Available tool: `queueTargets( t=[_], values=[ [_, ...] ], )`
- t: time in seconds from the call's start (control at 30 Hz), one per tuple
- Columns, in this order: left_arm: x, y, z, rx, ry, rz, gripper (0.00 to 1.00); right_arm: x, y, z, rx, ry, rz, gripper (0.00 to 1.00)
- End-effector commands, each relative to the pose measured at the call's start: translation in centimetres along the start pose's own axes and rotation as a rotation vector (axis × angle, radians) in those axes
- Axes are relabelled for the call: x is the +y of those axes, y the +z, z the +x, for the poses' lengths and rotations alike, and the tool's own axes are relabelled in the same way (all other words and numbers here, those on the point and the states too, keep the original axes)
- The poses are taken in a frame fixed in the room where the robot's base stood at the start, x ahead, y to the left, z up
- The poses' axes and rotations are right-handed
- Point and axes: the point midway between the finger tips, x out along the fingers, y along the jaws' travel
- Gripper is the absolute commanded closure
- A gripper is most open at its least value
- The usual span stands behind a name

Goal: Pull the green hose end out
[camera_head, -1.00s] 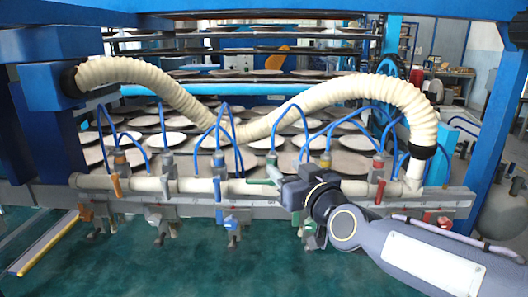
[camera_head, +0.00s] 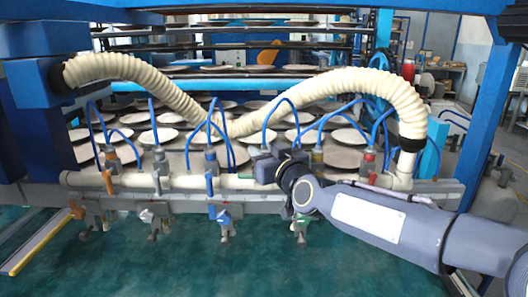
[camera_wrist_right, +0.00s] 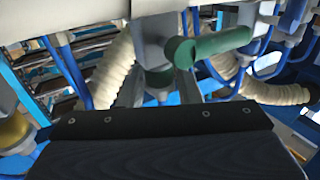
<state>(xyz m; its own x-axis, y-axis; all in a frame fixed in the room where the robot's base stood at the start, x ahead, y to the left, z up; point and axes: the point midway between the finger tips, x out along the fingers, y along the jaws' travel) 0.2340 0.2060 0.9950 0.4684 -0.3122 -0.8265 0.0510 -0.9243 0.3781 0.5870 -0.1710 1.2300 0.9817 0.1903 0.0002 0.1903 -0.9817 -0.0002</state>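The green hose end (camera_wrist_right: 158,77) sits at the foot of a blue hose on the white manifold pipe. In the head view my right gripper (camera_head: 258,168) covers it. In the right wrist view my right gripper (camera_wrist_right: 160,92) has its two grey fingers apart, one on each side of the green hose end. I see a small gap beside it, and no clear grip. A green valve handle (camera_wrist_right: 212,43) lies just above and right of the fingers. My left gripper is not in view.
Other hose ends stand along the manifold, with orange (camera_head: 107,178), blue (camera_head: 210,185) and red (camera_head: 370,160) parts. A thick cream hose (camera_head: 345,85) arches above. Plates (camera_head: 155,135) lie on the racks behind. The green floor in front is clear.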

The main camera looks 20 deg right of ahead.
Motion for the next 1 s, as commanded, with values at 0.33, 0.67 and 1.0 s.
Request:
queueTargets(
  t=[0.33, 0.67, 1.0],
  values=[
    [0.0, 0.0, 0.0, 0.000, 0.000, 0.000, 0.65, 0.0, 0.0, 0.0, 0.000, 0.000, 0.000, 1.00],
    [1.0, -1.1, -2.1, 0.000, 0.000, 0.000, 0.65, 0.0, -2.7, 0.0, 0.000, -0.001, -0.001, 1.00],
    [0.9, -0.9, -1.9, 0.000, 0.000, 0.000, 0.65, 0.0, -2.7, -0.1, 0.007, 0.001, 0.000, 0.65]
  ],
)
